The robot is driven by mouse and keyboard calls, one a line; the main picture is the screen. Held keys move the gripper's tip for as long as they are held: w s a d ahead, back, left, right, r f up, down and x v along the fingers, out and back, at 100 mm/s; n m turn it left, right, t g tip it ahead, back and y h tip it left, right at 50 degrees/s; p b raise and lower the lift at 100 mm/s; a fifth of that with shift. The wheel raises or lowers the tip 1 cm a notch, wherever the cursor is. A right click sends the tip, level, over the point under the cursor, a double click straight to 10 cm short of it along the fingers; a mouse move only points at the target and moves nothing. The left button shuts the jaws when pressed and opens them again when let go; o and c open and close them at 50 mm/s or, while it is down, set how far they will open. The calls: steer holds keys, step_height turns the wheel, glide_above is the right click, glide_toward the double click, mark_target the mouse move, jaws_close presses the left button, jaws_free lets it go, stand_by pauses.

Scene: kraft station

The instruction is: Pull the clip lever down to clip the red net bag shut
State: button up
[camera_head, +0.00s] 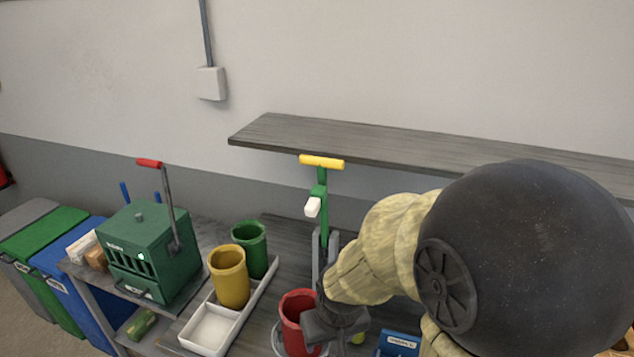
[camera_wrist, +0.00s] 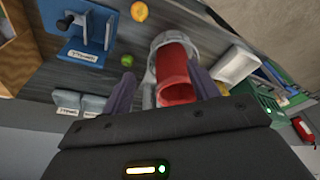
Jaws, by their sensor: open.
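A green stand with a yellow T-handle (camera_head: 322,162), the likely clip lever, rises at the middle of the bench in the head view; the handle is up. A white block sits on its green part. A red open-topped, tube-like thing (camera_head: 298,312), likely the net bag, is below it, in a pale round holder. It also shows in the wrist view (camera_wrist: 178,75), between and beyond my fingers. My gripper (camera_wrist: 161,78) is open, with nothing seen held. In the head view my gripper (camera_head: 335,322) is low beside the red thing, its fingertips unclear, well below the yellow handle.
A white divided tray (camera_head: 210,330) holds a yellow cup (camera_head: 229,275) and a green cup (camera_head: 250,248). A green box with a red-handled lever (camera_head: 150,250) stands left. A grey shelf (camera_head: 400,146) runs behind. A blue labelled piece (camera_wrist: 88,40) and small fruits lie nearby.

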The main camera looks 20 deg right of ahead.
steer(key=shift+w, duration=0.1)
steer(key=shift+c, duration=1.4)
steer(key=w+d+r+m+y+b, duration=0.1)
steer(key=w+d+r+m+y, duration=0.25)
steer(key=w+m, duration=0.4)
steer(key=w+d+r+m+y, duration=0.3)
steer(key=w+m+y, duration=0.2)
steer(key=m, duration=0.6)
steer(key=w+d+r+m+t+y, duration=0.2)
steer(key=d+r+m+t+y, duration=0.1)
steer(key=d+r, duration=0.4)
steer(key=w+d+r+m+t+y, duration=0.1)
steer(key=d+r+m+t+y, duration=0.2)
steer(key=d+r, duration=0.5)
steer(key=shift+w+d+r+m+t+b, duration=0.25)
steer(key=shift+w+r+m+t+b, duration=0.15)
steer(key=shift+r+m+t, duration=0.45)
steer(key=shift+f, duration=0.25)
